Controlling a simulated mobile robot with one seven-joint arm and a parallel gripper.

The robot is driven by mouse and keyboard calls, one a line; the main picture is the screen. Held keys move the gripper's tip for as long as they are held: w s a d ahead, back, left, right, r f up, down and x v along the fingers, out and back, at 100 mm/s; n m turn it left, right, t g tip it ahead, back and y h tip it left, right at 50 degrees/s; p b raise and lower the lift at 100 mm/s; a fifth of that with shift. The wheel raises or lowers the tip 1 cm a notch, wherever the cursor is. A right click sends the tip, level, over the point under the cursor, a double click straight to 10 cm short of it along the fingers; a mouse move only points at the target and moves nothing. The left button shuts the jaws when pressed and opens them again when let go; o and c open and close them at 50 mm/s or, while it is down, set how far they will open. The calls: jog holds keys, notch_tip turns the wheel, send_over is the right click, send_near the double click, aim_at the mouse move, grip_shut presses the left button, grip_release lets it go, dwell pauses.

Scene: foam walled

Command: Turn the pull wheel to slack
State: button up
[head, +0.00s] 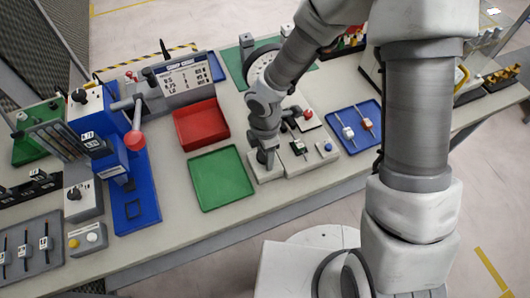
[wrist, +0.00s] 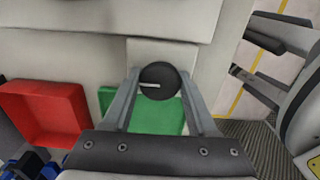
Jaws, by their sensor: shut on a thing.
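The pull wheel (wrist: 165,74) appears to be the round black knob with a white pointer line. In the wrist view the line runs from its middle to the left. The knob sits on a pale box (head: 262,174) at the bench's front. My gripper (head: 265,152) points down over this box. In the wrist view my gripper (wrist: 159,84) has one finger on each side of the knob and is shut on it. In the head view the fingers and wrist mostly hide the knob. No slack mark can be read.
A green tray (head: 220,178) lies just left of the box and a red tray (head: 201,124) behind it. A pale panel with small controls (head: 310,160) adjoins on the right, then a blue tray (head: 346,138). A large wheel (head: 258,64) stands behind.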

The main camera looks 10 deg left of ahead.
jog(key=o, duration=1.4)
jog(key=shift+c, duration=0.2)
notch_tip(320, 180, up, 18)
jog(key=p, duration=0.4)
jog(key=shift+f, duration=0.25)
